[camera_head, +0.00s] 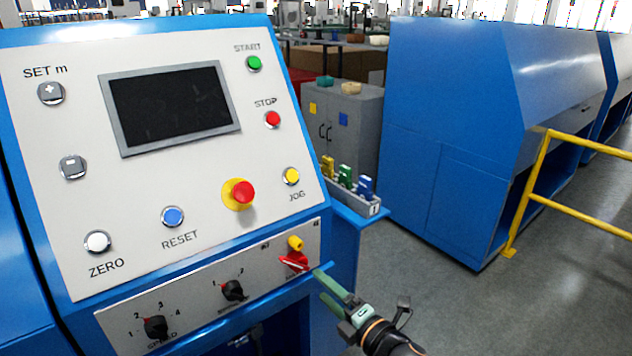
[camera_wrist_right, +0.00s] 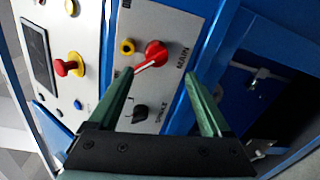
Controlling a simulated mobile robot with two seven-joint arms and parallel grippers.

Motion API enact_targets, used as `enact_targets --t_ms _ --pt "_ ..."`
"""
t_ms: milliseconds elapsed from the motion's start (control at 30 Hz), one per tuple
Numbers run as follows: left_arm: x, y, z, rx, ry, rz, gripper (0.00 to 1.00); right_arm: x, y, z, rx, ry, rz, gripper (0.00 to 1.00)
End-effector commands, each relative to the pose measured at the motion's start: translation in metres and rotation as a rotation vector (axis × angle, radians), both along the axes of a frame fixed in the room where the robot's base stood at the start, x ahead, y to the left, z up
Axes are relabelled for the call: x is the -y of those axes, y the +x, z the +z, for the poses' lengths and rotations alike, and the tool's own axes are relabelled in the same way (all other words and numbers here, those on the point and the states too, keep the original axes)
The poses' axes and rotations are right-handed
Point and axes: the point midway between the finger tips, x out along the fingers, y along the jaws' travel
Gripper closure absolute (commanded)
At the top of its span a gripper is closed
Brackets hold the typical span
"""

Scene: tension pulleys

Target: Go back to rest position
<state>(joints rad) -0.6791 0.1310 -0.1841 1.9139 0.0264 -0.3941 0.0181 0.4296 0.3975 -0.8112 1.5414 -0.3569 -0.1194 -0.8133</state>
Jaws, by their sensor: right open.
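My right gripper (camera_head: 322,282) is at the lower right of the control panel, with its green fingers pointing at the red rotary switch (camera_head: 294,262). In the right wrist view the fingers (camera_wrist_right: 165,95) are spread apart and hold nothing. The red switch (camera_wrist_right: 153,55) with its white pointer line lies beyond and between the fingertips there. I cannot tell whether a finger touches it. My left gripper is not in view.
The blue machine's panel (camera_head: 195,60) carries a dark screen (camera_head: 170,105), several buttons and a red emergency stop (camera_head: 242,193). A small tray (camera_head: 372,208) with coloured parts juts out to its right. A yellow railing (camera_head: 545,165) and another blue machine (camera_head: 450,120) stand right. Grey floor between is clear.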

Motion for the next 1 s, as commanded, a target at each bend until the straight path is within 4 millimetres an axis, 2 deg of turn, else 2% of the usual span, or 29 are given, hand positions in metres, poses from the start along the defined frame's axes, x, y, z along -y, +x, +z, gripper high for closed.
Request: enact_targets --t_ms 167,367,467,600,700,833,900,1000 --pt "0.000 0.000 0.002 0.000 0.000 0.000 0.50 0.006 -0.031 -0.036 -0.212 0.211 -0.075 0.18" --pt "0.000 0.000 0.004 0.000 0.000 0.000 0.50 0.032 -0.088 -0.096 -0.573 0.587 -0.270 0.18" --pt "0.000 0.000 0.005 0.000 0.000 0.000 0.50 0.050 -0.122 -0.125 -0.739 0.769 -0.393 0.18" --pt "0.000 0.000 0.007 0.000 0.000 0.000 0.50 0.080 -0.177 -0.164 -0.941 1.009 -0.592 0.18" --pt "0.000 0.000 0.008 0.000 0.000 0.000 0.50 0.101 -0.216 -0.186 -1.051 1.157 -0.735 0.18" --pt "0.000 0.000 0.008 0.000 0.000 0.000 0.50 0.123 -0.257 -0.204 -1.137 1.293 -0.884 0.18" --pt "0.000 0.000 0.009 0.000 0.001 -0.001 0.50 0.130 -0.272 -0.209 -1.163 1.339 -0.938 0.18" --pt "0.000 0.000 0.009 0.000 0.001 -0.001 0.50 0.136 -0.283 -0.213 -1.179 1.374 -0.979 0.18"
